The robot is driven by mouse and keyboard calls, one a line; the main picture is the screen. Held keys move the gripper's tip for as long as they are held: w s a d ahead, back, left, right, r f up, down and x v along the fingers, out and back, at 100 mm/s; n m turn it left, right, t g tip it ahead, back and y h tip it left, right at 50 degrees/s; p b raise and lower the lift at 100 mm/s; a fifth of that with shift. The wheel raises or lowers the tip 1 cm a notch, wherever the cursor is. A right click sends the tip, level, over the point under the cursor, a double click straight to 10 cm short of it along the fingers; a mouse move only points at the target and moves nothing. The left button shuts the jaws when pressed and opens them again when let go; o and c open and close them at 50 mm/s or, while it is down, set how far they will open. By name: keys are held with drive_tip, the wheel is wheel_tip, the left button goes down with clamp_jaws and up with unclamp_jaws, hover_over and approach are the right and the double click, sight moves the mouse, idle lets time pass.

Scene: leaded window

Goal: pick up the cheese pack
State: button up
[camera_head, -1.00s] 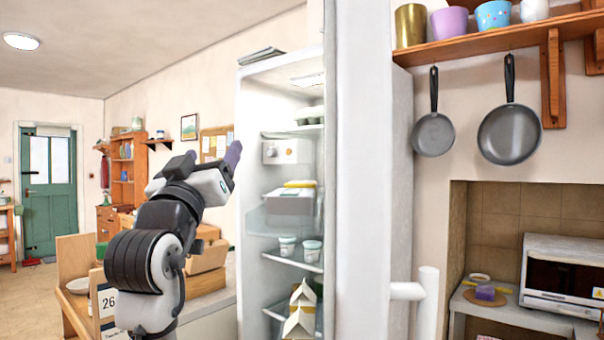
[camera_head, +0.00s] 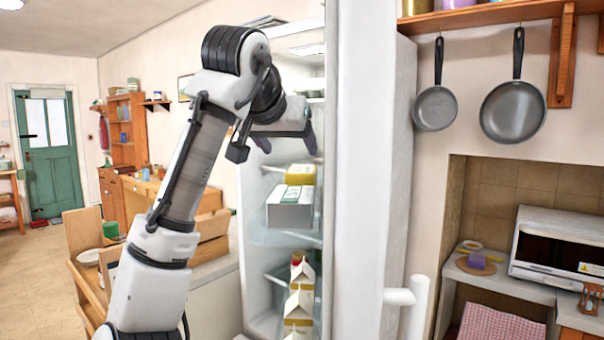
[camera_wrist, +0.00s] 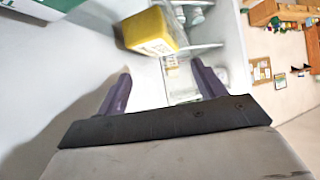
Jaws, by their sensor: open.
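A yellow pack (camera_head: 300,175), probably the cheese pack, is inside the open fridge. It shows at or just behind a white box (camera_head: 284,214); I cannot tell whether it rests on the box. In the wrist view the yellow block (camera_wrist: 157,32) lies beyond the fingertips, roughly in line with the gap between them. My gripper (camera_head: 287,142) is open and empty, at the fridge opening above the yellow pack. Its two purple fingers also show apart in the wrist view (camera_wrist: 161,70). No contact with the pack shows.
The open fridge door (camera_head: 358,200) stands close on the right of my arm. Several cartons (camera_head: 299,300) stand on a lower shelf. A wooden chair (camera_head: 85,240) and a counter are at left. Two pans (camera_head: 513,112) hang at right.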

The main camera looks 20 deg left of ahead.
sight(302, 169)
drive_tip(key=shift+p+x, duration=1.45)
drive_tip(key=shift+x, duration=2.45)
drive_tip(key=shift+s+d, duration=0.1)
drive_tip(key=shift+d, duration=0.1)
drive_tip(key=c, duration=0.9)
